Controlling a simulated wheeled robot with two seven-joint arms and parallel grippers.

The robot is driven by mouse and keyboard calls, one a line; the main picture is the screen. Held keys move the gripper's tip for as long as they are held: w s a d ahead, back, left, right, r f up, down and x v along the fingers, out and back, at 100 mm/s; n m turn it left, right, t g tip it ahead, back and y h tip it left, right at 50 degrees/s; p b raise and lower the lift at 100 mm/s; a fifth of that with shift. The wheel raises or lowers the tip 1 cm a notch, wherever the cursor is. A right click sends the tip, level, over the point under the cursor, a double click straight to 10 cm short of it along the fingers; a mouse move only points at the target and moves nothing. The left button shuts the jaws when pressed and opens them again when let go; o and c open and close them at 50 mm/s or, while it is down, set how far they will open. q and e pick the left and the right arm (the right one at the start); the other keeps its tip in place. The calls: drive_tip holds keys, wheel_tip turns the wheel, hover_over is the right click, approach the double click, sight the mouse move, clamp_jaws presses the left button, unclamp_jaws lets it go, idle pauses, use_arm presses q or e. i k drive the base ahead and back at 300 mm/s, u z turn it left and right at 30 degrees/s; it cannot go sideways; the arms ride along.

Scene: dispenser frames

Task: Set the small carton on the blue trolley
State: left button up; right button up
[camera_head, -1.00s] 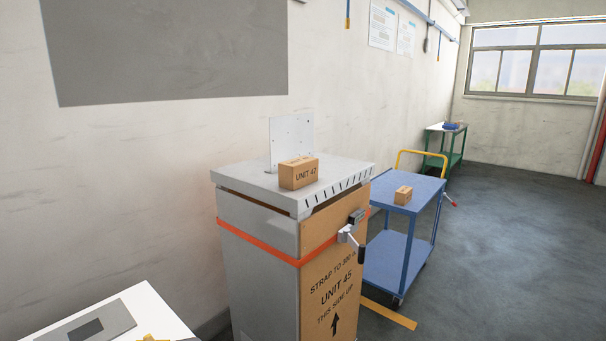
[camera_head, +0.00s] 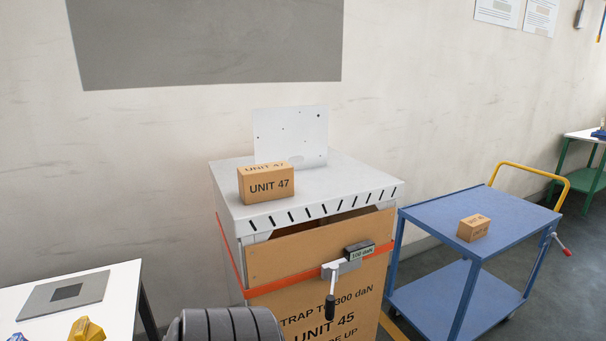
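A small brown carton (camera_head: 473,228) sits upright on the top deck of the blue trolley (camera_head: 425,222), near its middle. Another brown carton, marked UNIT 47 (camera_head: 266,187), rests on the light grey slotted top plate (camera_head: 345,183) over the large strapped carton (camera_head: 300,270). It stands near the plate's left side, in front of an upright white panel. The two cartons are well apart. Neither of my grippers shows in the head view.
An orange strap with a ratchet handle (camera_head: 330,287) and a 100 daN readout (camera_head: 359,251) rings the large carton. A white table (camera_head: 115,290) is at lower left. The trolley has a yellow handle (camera_head: 545,177). A dark ribbed shape at the bottom edge is partly cut off.

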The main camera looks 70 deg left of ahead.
sight(491, 217)
drive_tip(key=u, duration=0.45)
drive_tip(key=i, duration=1.5)
drive_tip(key=u, duration=1.75)
drive_tip(key=i, duration=0.95)
drive_tip(key=u, duration=0.95)
